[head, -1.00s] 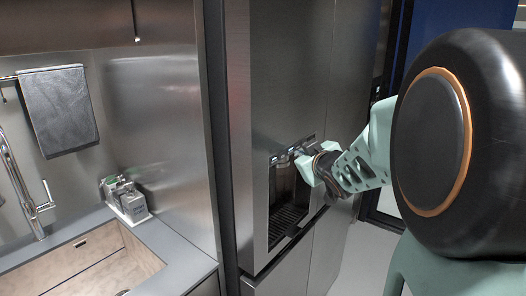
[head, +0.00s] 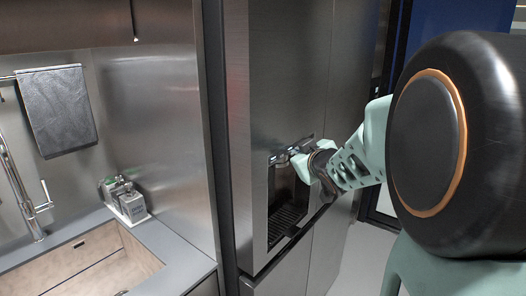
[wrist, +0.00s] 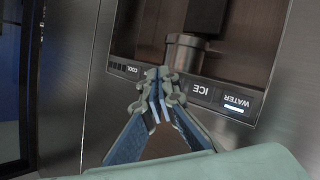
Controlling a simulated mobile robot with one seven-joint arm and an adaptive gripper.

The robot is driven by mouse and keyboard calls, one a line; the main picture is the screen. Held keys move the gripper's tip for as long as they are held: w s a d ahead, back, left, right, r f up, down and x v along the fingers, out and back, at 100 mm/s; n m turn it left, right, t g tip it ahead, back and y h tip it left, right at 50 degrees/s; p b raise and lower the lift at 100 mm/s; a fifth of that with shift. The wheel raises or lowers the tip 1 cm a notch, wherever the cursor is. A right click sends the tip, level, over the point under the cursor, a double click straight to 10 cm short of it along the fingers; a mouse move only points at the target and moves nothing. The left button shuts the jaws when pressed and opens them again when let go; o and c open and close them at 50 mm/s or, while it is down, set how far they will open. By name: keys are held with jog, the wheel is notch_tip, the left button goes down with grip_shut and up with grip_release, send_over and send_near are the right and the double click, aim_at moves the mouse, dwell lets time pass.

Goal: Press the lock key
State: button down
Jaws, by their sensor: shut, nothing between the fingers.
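The dispenser panel with its keys (wrist: 200,90) runs along the refrigerator's dispenser recess, and its lettering appears upside down in the wrist view. I can read WATER, ICE and COOL on it; a small white light shows by WATER. No lock label is legible; the stretch between ICE and COOL is partly hidden behind my fingers. My gripper (wrist: 158,74) is shut and empty, its fingertips over that stretch. I cannot tell whether they touch the panel. In the head view my gripper (head: 300,166) is at the right part of the panel, above the recess.
The refrigerator (head: 280,70) has a dark dispenser recess (head: 286,200) with a drip grille. A nozzle (wrist: 186,50) sits close to my fingers. At left are a sink counter (head: 180,250), soap bottles (head: 128,200) and a hanging towel (head: 58,108).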

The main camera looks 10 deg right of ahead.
jog(key=shift+w+a, duration=0.25)
dwell(0.7)
jog(key=shift+r, duration=0.1)
jog(key=shift+s+d, duration=0.45)
jog(key=shift+s, duration=0.15)
jog(key=shift+p, duration=0.3)
jog(key=s+d+p, duration=0.1)
jog(key=s, duration=0.1)
jog(key=s+d+p, duration=0.1)
jog(key=s+d, duration=0.1)
jog(key=shift+d+p, duration=0.1)
jog(key=shift+p, duration=0.25)
jog(key=shift+w, duration=0.1)
